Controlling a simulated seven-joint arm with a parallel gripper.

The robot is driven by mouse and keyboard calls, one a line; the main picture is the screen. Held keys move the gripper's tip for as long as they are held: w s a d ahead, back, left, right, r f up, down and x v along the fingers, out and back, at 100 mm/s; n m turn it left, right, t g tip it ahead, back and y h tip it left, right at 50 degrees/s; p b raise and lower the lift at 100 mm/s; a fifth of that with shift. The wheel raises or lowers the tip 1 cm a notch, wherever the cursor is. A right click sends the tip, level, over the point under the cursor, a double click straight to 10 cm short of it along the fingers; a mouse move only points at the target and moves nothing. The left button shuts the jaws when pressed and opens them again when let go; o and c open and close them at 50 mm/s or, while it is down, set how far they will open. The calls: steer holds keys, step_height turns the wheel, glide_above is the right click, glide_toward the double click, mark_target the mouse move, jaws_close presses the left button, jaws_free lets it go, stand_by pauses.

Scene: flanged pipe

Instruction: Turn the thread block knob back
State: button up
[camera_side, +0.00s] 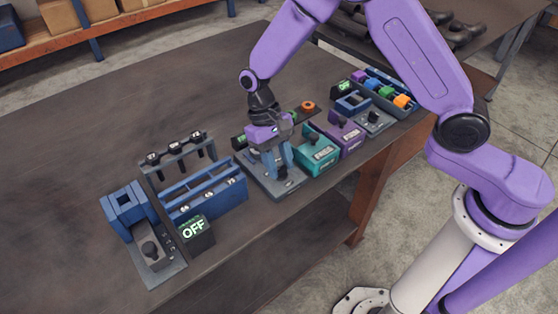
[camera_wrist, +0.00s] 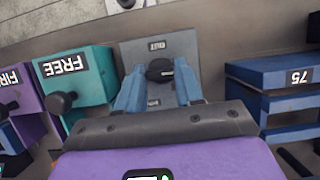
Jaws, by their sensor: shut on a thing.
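The thread block appears to be the grey plate (camera_side: 260,180) with a black knob (camera_wrist: 160,70) near its middle. In the wrist view the plate (camera_wrist: 180,44) carries small labels above and below the knob; I cannot read them surely. My gripper (camera_side: 281,172) points down over this plate. In the wrist view my gripper (camera_wrist: 159,72) has its two blue fingers on either side of the knob, shut on it. In the side view the fingers hide most of the knob.
A teal block (camera_side: 316,152) marked FREE and a purple block (camera_side: 345,134) stand close to the right. A blue slotted rack (camera_side: 205,192) stands to the left, with a display (camera_side: 194,231) reading OFF before it. The table's left side is clear.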

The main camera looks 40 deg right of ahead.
steer(key=o, duration=1)
steer(key=shift+o, duration=0.2)
steer(key=shift+r, duration=0.1)
steer(key=v, duration=1.7)
steer(key=shift+r, duration=0.2)
